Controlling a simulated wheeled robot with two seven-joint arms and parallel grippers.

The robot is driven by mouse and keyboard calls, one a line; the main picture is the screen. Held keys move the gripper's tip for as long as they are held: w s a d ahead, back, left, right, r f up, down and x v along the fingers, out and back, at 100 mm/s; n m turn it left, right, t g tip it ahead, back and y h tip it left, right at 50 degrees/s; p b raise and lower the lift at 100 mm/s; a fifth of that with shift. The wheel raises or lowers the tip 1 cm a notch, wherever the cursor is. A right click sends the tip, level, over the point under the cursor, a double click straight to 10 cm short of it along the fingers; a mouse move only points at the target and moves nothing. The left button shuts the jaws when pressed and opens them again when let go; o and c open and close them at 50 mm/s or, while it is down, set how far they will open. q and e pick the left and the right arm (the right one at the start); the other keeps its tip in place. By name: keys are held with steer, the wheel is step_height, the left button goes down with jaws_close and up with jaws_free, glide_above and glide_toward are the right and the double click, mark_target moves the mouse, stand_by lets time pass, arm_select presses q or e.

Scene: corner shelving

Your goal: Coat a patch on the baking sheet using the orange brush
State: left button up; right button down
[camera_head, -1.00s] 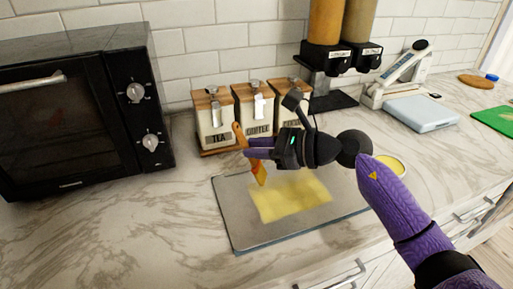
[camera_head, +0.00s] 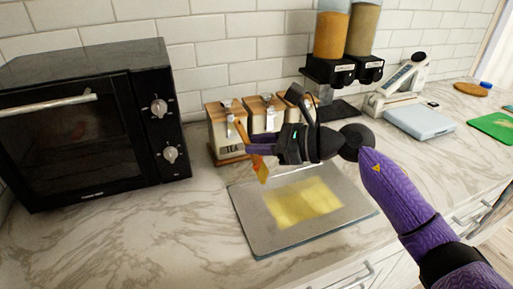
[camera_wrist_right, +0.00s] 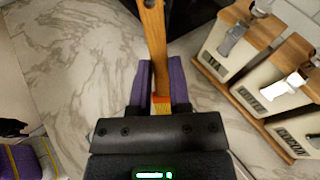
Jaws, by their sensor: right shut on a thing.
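A grey baking sheet (camera_head: 262,232) lies on the marble counter with a yellow coated patch (camera_head: 302,203) over its middle. My right gripper (camera_head: 258,148) is shut on the orange brush (camera_head: 240,130), whose handle points up and whose bristles point down. The bristle end hangs near the sheet's back left edge, left of the patch. I cannot tell whether it touches the sheet. In the right wrist view the brush handle (camera_wrist_right: 153,45) stands between the two purple fingers. My left gripper is not in view.
A black microwave (camera_head: 90,125) stands at the left. Wooden-lidded canisters (camera_head: 232,135) stand close behind the sheet and gripper. Dispensers (camera_head: 340,60), a scale (camera_head: 418,121) and a green board (camera_head: 492,127) are to the right. The counter in front left is clear.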

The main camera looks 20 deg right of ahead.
steer(key=shift+r+p, duration=0.5)
steer(key=shift+r, duration=0.6)
